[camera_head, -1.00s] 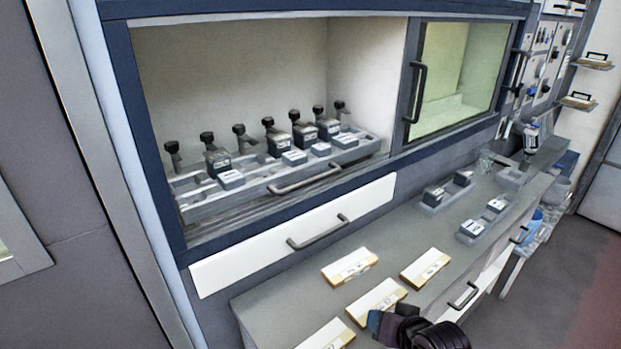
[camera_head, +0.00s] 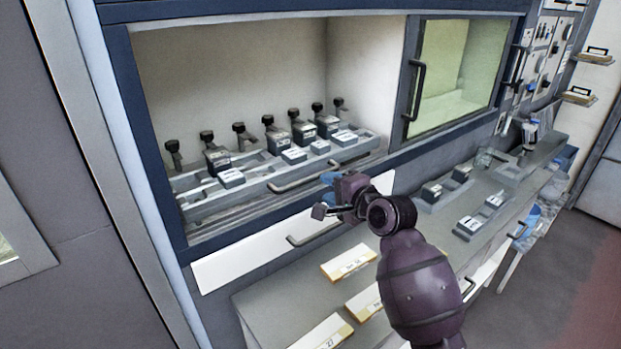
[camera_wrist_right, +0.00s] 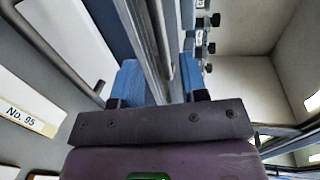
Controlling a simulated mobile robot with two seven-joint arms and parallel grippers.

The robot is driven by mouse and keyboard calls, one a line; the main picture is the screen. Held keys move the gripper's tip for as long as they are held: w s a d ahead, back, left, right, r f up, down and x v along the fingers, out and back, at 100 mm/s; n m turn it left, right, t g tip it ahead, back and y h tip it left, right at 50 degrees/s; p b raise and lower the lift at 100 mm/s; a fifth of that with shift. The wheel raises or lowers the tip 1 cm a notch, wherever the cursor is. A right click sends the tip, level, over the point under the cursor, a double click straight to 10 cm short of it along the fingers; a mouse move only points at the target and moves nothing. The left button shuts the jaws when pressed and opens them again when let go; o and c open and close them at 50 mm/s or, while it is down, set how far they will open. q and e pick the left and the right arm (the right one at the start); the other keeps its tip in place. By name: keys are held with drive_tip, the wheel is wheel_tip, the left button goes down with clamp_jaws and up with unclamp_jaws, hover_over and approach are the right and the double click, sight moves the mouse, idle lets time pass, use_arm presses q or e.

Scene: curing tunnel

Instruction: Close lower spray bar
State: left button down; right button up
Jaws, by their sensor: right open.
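Inside the open cabinet bay a long grey rack (camera_head: 205,205) carries several black-knobbed units and has a bar handle (camera_head: 300,180) along its front. I cannot tell for sure that this is the lower spray bar; no label reads so. My right gripper (camera_head: 324,195) is open in front of the rack's handle, above the white drawer front (camera_head: 235,259). In the right wrist view a grey metal bar (camera_wrist_right: 150,35) runs between the open blue fingertips (camera_wrist_right: 159,78); contact cannot be told. My left gripper is not in view.
The white drawer front has its own handle (camera_head: 300,241), partly behind my arm. Labelled yellow-white boxes (camera_head: 347,263) lie on the grey counter (camera_head: 270,305). Small trays stand farther right. A glass sliding door (camera_head: 452,75) covers the bay's right side.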

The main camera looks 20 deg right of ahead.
sight(313, 180)
drive_tip(key=x, duration=0.7)
drive_tip(key=shift+w+a+f+p, duration=0.1)
drive_tip(key=shift+w+p, duration=0.2)
drive_tip(key=shift+w, duration=0.05)
clamp_jaws()
